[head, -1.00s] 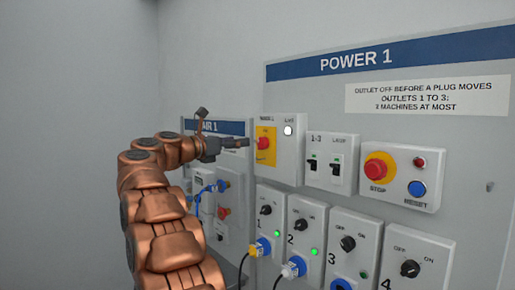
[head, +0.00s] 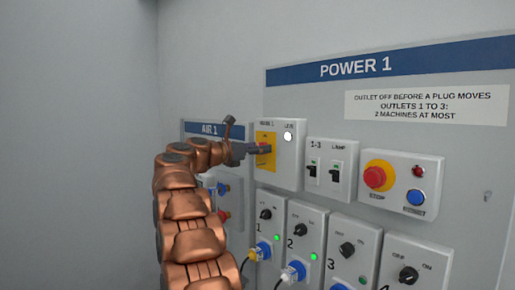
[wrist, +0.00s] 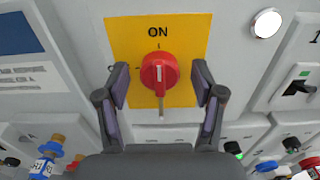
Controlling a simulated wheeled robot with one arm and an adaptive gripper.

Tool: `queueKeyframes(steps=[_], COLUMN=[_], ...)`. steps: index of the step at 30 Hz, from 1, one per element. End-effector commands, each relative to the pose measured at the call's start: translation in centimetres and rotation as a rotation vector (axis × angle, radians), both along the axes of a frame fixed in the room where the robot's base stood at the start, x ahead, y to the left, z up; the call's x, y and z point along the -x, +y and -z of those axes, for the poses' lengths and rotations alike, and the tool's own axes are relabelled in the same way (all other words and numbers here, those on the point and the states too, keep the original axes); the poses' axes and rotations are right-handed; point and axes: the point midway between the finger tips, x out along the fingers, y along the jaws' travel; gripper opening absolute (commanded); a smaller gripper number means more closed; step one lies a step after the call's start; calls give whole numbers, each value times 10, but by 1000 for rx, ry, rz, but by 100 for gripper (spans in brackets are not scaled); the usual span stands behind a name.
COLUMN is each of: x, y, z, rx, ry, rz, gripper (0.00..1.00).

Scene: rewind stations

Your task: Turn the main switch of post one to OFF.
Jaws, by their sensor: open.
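The main switch is a red rotary knob (wrist: 158,74) on a yellow plate (wrist: 190,30), with ON printed above it in the wrist view. The knob's handle stands upright, in line with the ON mark. In the head view the yellow plate (head: 263,160) is on the upper left box of the POWER 1 panel, and the knob is mostly hidden by my gripper. My gripper (wrist: 160,82) is open, with one finger on each side of the knob. Gaps show between the fingers and the knob.
Right of the switch are a white lamp (head: 288,137), the breaker box (head: 331,150), a red STOP button (head: 376,177) and a blue RESET button (head: 415,198). Below are outlet boxes with black knobs (head: 266,214), green lamps and plugs. The AIR 1 panel (head: 212,128) is to the left.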

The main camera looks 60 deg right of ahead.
Motion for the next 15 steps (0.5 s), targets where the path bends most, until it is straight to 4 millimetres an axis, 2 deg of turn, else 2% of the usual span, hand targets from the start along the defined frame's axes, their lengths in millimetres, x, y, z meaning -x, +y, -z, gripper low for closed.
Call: queueKeyframes(steps=[4, 15], x=[0, 0], y=[0, 1], z=[0, 0], rx=[0, 0], ry=[0, 0], rz=[-1, -1], gripper=[66, 27])
